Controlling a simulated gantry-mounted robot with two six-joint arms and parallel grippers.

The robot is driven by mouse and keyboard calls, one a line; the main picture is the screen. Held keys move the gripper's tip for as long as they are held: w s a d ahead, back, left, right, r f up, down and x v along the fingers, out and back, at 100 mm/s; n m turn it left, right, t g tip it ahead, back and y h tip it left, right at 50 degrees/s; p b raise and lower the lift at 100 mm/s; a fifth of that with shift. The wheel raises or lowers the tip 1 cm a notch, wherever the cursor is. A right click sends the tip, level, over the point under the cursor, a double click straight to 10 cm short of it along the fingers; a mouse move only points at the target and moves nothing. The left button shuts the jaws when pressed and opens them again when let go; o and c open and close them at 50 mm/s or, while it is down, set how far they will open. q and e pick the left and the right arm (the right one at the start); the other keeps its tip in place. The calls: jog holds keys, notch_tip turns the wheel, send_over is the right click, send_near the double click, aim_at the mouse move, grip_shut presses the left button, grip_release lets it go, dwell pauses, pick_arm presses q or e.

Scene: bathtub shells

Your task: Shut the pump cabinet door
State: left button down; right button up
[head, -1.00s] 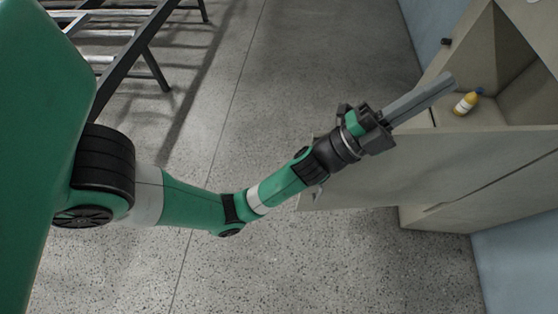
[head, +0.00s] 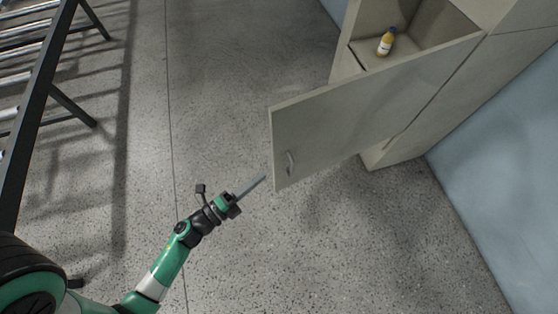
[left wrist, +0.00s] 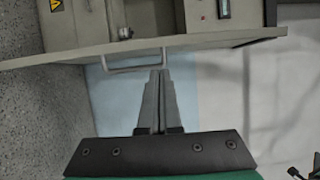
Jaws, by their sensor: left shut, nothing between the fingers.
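The pump cabinet door (head: 350,115) is a flat beige panel standing wide open, swung out from the cabinet (head: 505,65). Its bar handle (head: 290,163) is near the free edge. My left gripper (head: 264,178) is shut and empty, its long grey fingers pointing at the door's free edge from just left of it. In the left wrist view the door (left wrist: 200,41) shows nearly edge-on beyond the fingertips (left wrist: 162,74), with the handle (left wrist: 137,69) just left of them. I cannot tell whether the fingertips touch the door.
A dark metal rack with rollers (head: 50,75) is at the far left. A blue wall (head: 490,160) is at the right. The speckled floor (head: 230,100) between rack and door is clear.

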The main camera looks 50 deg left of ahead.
pick_arm(q)
jog(key=s+f, duration=0.2)
jog(key=b, duration=0.2)
send_over(280, 166)
jog(key=s+d, duration=0.1)
jog(key=d, duration=0.1)
jog(key=shift+s+r, duration=0.15)
jog(key=shift+r, duration=0.1)
jog(key=shift+a, duration=0.1)
